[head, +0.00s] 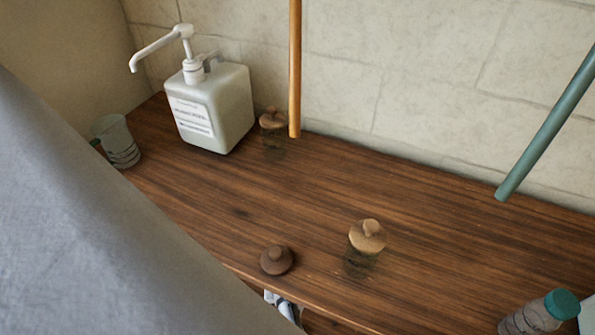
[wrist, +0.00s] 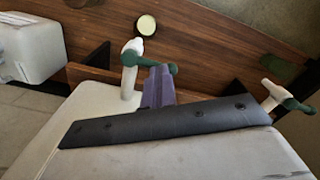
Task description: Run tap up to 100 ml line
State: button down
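In the wrist view a white tap (wrist: 129,77) with a dark green handle stands just beyond my gripper (wrist: 158,84). My gripper's purple-grey fingers are together at the middle of the dark bar, with nothing visible between them. They overlap the tap's handle area in the picture; I cannot tell whether they touch it. A second white tap (wrist: 272,94) with a green handle is at the right. In the head view a grey-green cup (head: 118,142) with dark marking lines stands upright at the shelf's left end. Its figures are too small to read, and no liquid shows.
A white pump dispenser (head: 213,108) stands beside the cup on the wooden shelf (head: 210,215). Two lidded jars (head: 367,240) (head: 272,122), a dark lid (head: 276,260) and a teal-capped bottle (head: 540,312) are there too. An orange rod (head: 295,65) and teal rod (head: 548,125) hang above.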

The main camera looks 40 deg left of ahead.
jog(key=shift+a, duration=0.15)
notch_tip(320, 180, up, 4)
jog(key=p, duration=0.4)
jog(key=shift+r+p, duration=0.15)
jog(key=shift+p, duration=0.2)
